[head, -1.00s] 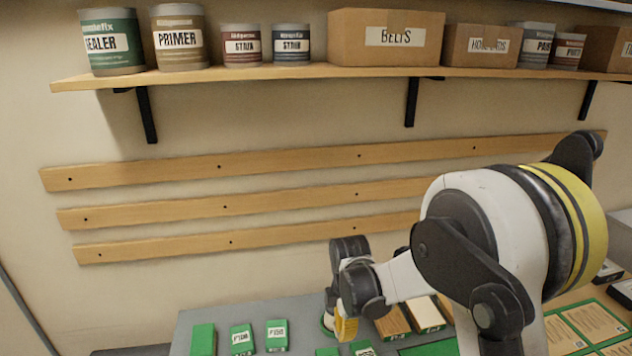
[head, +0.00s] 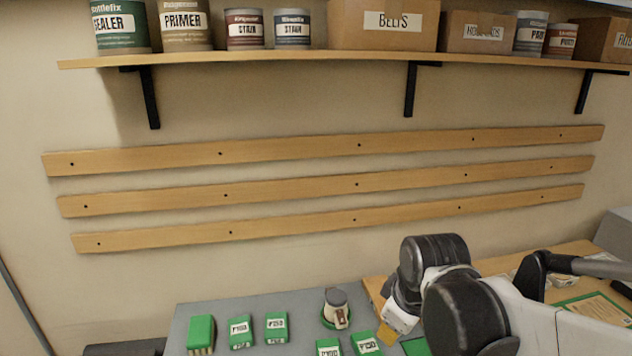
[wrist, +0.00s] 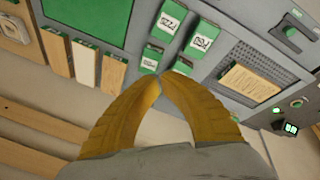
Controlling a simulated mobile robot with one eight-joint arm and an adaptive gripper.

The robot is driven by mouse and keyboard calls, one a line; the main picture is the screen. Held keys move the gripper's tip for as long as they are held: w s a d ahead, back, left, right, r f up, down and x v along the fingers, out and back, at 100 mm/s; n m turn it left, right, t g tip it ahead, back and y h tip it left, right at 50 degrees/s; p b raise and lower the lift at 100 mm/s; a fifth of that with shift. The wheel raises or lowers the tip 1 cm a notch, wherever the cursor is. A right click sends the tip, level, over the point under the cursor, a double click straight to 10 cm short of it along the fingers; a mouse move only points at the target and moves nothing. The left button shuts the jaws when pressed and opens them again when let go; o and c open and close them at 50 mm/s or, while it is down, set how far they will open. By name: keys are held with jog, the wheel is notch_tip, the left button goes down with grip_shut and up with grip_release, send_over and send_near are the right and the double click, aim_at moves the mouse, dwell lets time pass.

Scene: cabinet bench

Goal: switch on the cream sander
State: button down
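A small round sander with a pale cream body and grey top (head: 336,308) stands upright on a green round base on the grey bench in the head view. I cannot read its switch state. It does not show clearly in the wrist view. My gripper (head: 387,334) is to the right of the sander and apart from it, mostly hidden behind my arm. In the wrist view its yellow fingers (wrist: 163,84) come together at the tips with nothing visible between them.
Green labelled boxes (head: 276,327) stand left of and in front of the sander. A shelf (head: 300,61) with cans and cartons runs above wall rails (head: 357,184). The wrist view shows sanding blocks (wrist: 85,63), a green panel (wrist: 88,18) and a small lit green display (wrist: 290,128).

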jog(key=s+d+f+m+t+b, duration=0.3)
jog(key=s+d+m+b, duration=0.1)
jog(key=s+m, duration=0.5)
jog(key=shift+s+d+b, duration=0.25)
jog(key=shift+s+b, duration=0.25)
jog(key=shift+s, duration=0.15)
jog(key=shift+w, duration=0.1)
